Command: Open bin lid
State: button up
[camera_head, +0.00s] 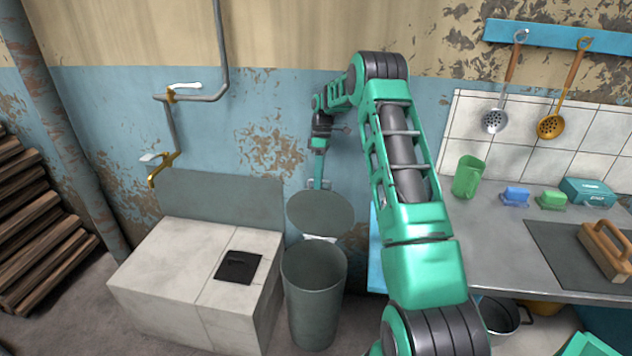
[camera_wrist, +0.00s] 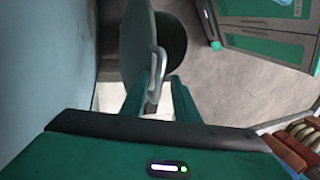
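The grey-green bin (camera_head: 314,300) stands on the floor between the white sink block and the counter, its mouth uncovered. Its round lid (camera_head: 320,213) is raised and tilted steeply up at the back of the bin. In the wrist view the lid (camera_wrist: 133,45) is seen nearly edge-on, with a pale curved handle (camera_wrist: 161,62) on its face. My gripper (camera_wrist: 160,76) has its two fingers apart, with the handle between them; I see no firm grip on it. In the head view my gripper (camera_head: 318,180) is behind the top of the lid, near the wall.
The sink block (camera_head: 165,265) stands close at the bin's left. The wall is close behind my gripper.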

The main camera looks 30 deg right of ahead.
jog(key=shift+r, duration=0.45)
notch_tip(320, 180, up, 3)
jog(key=shift+w, duration=0.15)
jog(key=s+a+r, duration=0.2)
jog(key=a+r, duration=0.4)
jog(key=a, duration=0.5)
jog(key=shift+s+a+r, duration=0.25)
jog(key=shift+s+r, duration=0.1)
jog(key=shift+s, duration=0.05)
